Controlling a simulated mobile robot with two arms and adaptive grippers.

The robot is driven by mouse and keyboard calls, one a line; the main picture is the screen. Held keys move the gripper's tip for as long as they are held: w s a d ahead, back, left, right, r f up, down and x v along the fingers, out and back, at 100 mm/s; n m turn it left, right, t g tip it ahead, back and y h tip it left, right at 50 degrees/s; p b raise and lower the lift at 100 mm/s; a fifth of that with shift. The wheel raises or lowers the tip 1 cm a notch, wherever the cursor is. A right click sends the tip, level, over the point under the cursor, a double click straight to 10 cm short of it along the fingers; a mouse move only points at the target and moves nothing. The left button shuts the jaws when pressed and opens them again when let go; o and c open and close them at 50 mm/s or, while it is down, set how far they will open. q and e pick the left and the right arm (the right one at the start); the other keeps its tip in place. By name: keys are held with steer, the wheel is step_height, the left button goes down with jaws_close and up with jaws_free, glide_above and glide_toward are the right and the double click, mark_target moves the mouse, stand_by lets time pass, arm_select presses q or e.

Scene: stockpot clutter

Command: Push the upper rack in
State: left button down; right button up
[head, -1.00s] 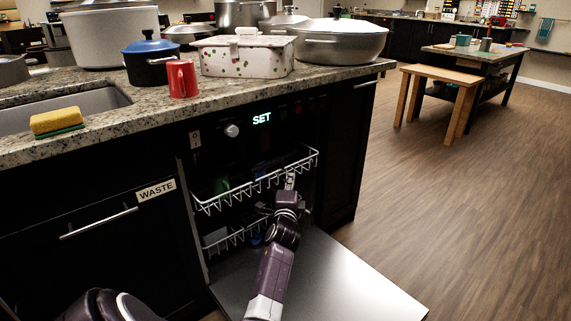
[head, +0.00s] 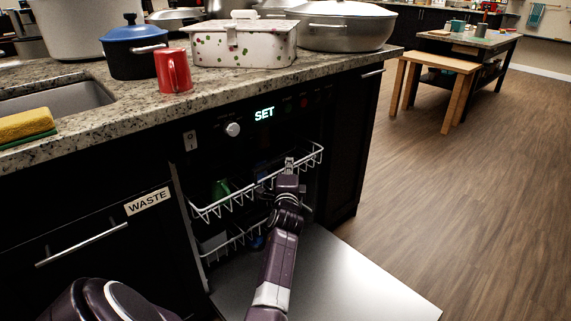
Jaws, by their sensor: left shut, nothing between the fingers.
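The upper rack (head: 240,200) is a white wire basket in the open dishwasher, sticking out of the opening below the lit SET panel. A green item (head: 221,188) sits inside it. My left gripper (head: 289,163) is shut and empty, at the right part of the upper rack's front rim. It appears to be against the rim, but contact is hard to make out. My right gripper is not in view.
The lower rack (head: 222,246) also sticks out, below the upper one. The dishwasher door (head: 350,285) lies open and flat, under my arm. A granite counter (head: 130,118) with a red mug (head: 173,72) and pots is above.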

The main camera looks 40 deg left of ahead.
arm_select(q)
steer(key=a, duration=0.9)
steer(key=shift+w, duration=0.4)
steer(key=shift+a+r, duration=0.25)
steer(key=shift+a, duration=0.2)
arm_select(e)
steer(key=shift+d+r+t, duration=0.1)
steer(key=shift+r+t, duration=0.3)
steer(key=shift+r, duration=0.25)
